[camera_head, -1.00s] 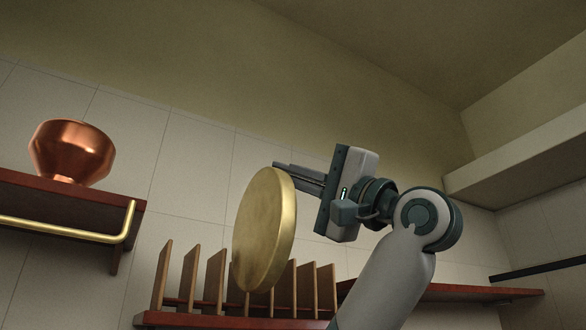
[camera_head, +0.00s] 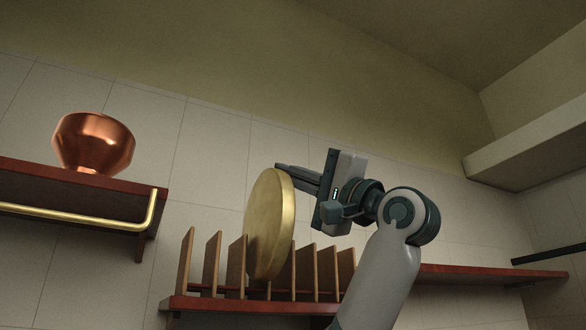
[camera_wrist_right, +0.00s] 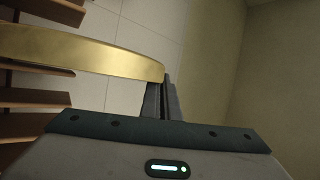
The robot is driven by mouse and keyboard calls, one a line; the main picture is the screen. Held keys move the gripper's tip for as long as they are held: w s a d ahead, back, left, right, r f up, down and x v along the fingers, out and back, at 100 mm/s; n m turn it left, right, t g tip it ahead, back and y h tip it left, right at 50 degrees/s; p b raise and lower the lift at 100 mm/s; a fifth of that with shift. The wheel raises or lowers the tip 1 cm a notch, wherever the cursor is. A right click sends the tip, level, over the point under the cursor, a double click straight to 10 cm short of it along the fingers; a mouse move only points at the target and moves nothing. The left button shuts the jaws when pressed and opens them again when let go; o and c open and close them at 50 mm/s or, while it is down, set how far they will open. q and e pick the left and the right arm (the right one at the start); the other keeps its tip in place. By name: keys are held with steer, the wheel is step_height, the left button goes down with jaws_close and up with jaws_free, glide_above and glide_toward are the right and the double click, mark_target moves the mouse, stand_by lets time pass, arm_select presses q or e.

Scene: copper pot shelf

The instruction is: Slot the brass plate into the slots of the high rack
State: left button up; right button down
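The brass plate (camera_head: 268,225) is a thick golden disc standing nearly upright. My right gripper (camera_head: 284,170) is shut on its upper edge, with the fingers coming from the right. In the right wrist view the plate (camera_wrist_right: 80,50) shows edge-on, its end at the fingers (camera_wrist_right: 161,98). The high rack has several upright wooden dividers (camera_head: 211,262) on a red-brown shelf. The plate's lower part is level with the dividers and overlaps some in the picture. I cannot tell whether it touches the rack. My left gripper is not in view.
A copper pot (camera_head: 94,143) stands on a shelf (camera_head: 70,178) at the left, with a brass rail (camera_head: 75,217) along its front. A pale ledge (camera_head: 535,150) juts out at the upper right. The tiled wall lies behind the rack.

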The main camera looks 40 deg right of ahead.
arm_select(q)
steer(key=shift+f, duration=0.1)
arm_select(e)
steer(key=w+d+f, duration=0.1)
steer(key=w+d, duration=0.1)
steer(key=w, duration=0.6)
steer(key=shift+f, duration=0.25)
stand_by(0.7)
stand_by(0.5)
steer(key=c, duration=1.9)
jaws_free()
steer(key=shift+c, duration=0.6)
